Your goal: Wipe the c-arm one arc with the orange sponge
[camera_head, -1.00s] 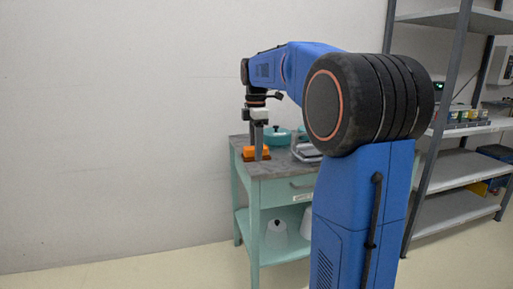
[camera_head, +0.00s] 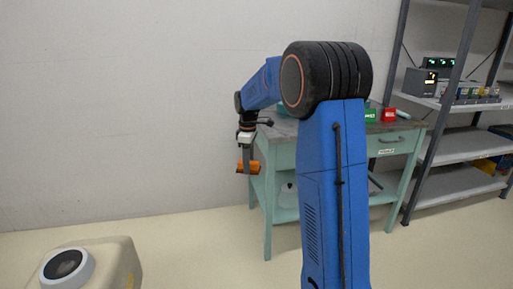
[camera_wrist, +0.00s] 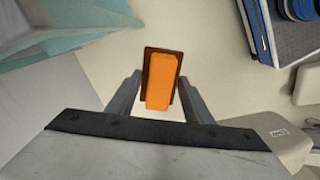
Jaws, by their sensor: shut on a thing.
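The orange sponge (camera_head: 243,169) is held in my gripper (camera_head: 249,164), in the air left of the teal cart. In the wrist view the sponge (camera_wrist: 161,82) lies between the two grey fingers of my gripper (camera_wrist: 157,92), with a dark brown backing behind it. A cream rounded housing (camera_head: 118,262) with a grey and black round part (camera_head: 64,265) stands at the lower left, apart from the sponge. I cannot tell whether it belongs to the c-arm. No arc shape is clearly visible.
The teal cart (camera_head: 284,158) stands behind my arm, with red and green items on top. A grey metal shelf (camera_head: 455,185) is at the right. In the wrist view a blue and dark unit (camera_wrist: 283,30) is at upper right. Floor between housing and cart is clear.

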